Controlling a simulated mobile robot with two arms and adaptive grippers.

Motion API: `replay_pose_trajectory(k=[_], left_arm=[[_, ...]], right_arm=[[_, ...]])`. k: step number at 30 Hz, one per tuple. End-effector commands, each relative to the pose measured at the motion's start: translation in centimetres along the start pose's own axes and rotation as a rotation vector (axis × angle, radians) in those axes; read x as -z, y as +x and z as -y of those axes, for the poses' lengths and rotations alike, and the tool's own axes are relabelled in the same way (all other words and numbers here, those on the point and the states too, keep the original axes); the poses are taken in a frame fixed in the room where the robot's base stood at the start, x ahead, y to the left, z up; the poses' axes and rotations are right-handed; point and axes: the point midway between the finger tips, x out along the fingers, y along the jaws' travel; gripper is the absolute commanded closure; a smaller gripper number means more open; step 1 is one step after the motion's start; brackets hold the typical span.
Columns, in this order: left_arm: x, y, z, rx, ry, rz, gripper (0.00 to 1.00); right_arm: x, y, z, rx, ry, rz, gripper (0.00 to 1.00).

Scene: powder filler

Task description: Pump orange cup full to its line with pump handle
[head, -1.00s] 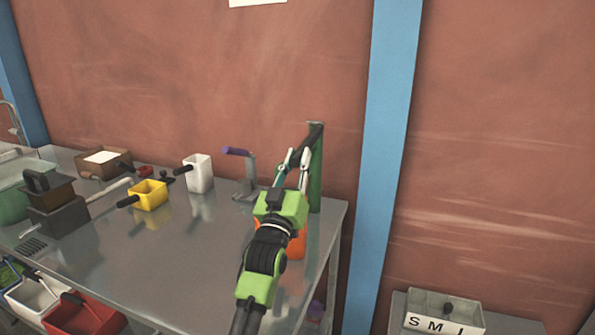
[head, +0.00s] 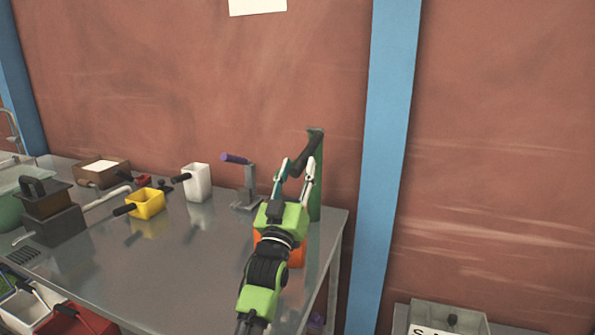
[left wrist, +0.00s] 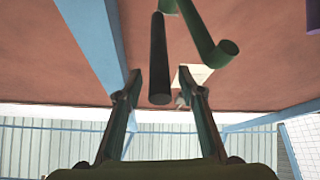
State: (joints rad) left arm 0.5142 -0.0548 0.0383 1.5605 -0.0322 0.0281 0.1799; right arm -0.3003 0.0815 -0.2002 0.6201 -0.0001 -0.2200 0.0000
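The orange cup (head: 297,254) stands at the right end of the metal table, mostly hidden behind my left arm. The green pump post (head: 316,185) rises beside it. The dark pump handle (head: 305,152) slants down from the post's top toward my left gripper (head: 293,172). In the left wrist view, the handle's rounded end (left wrist: 160,75) lies between the two fingers (left wrist: 160,85), with a visible gap on each side. The left gripper is open around it. The cup's line and fill level are hidden. My right gripper is in neither view.
A purple-handled lever device (head: 245,185), a white cup (head: 196,181) and a yellow cup (head: 146,204) stand left of the pump. A dark box (head: 55,225) is at far left. The table's middle (head: 150,260) is clear. A blue pillar (head: 383,150) stands to the right.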

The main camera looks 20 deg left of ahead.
Motion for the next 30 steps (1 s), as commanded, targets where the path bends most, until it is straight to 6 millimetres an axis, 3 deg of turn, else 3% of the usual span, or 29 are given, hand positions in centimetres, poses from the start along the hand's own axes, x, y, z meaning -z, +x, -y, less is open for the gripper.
replay_pose_trajectory(k=[7, 11, 24, 30], left_arm=[[0.0, -0.1, 0.0, 0.000, 0.000, 0.000, 0.64], [-0.2, -1.1, 0.0, 0.000, 0.000, 0.003, 0.64], [-0.1, -9.6, 0.0, 0.000, -0.001, 0.003, 0.64], [-0.1, -11.6, 0.0, 0.000, -0.001, 0.000, 0.64]], right_arm=[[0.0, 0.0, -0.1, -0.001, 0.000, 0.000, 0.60], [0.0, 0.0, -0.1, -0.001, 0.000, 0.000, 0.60], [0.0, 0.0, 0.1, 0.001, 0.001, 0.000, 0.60], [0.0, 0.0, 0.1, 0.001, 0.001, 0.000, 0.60]])
